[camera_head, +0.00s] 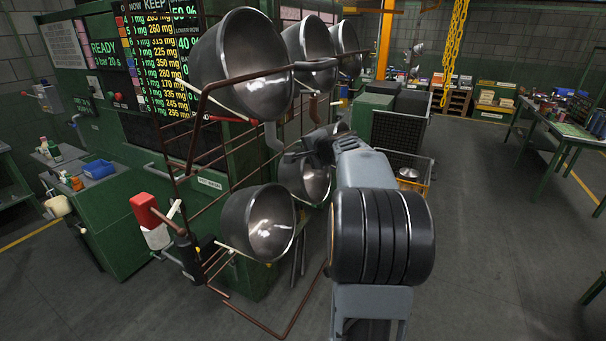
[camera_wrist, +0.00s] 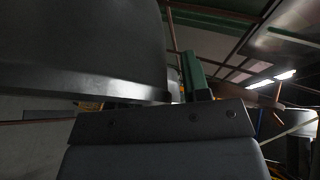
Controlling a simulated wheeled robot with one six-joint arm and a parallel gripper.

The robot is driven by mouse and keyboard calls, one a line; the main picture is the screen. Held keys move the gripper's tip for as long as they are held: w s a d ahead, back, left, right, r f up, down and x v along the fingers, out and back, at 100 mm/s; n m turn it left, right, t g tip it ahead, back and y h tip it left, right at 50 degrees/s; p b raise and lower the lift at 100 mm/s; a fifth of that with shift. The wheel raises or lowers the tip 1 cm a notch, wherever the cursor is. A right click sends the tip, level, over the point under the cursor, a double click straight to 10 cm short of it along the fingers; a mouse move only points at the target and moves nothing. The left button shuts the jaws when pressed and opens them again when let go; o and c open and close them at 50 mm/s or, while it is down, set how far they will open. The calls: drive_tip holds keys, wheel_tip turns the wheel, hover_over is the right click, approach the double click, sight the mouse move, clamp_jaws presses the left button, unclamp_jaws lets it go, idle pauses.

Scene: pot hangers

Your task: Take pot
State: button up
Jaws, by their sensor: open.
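Several dark metal pots hang tilted on a brown rod rack. The upper row holds a near pot (camera_head: 240,62), a middle pot (camera_head: 303,42) and a far pot (camera_head: 346,40). The lower row holds a near pot (camera_head: 258,222) and a farther pot (camera_head: 305,182). My gripper (camera_head: 308,150) is at the top rim of the farther lower pot, below the upper row; my arm partly covers this area. It is open, but its fingertips are hard to make out. In the wrist view a large dark curved surface (camera_wrist: 80,45), seemingly a pot, fills the upper left close by.
The rack's brown rods (camera_head: 235,80) surround the pots, with white-tipped prongs sticking out. A green cabinet with a display board (camera_head: 165,60) stands behind. A dark cart (camera_head: 402,130) stands beyond my arm. Open grey floor (camera_head: 500,230) lies to the right.

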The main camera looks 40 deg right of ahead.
clamp_jaws()
idle(0.4)
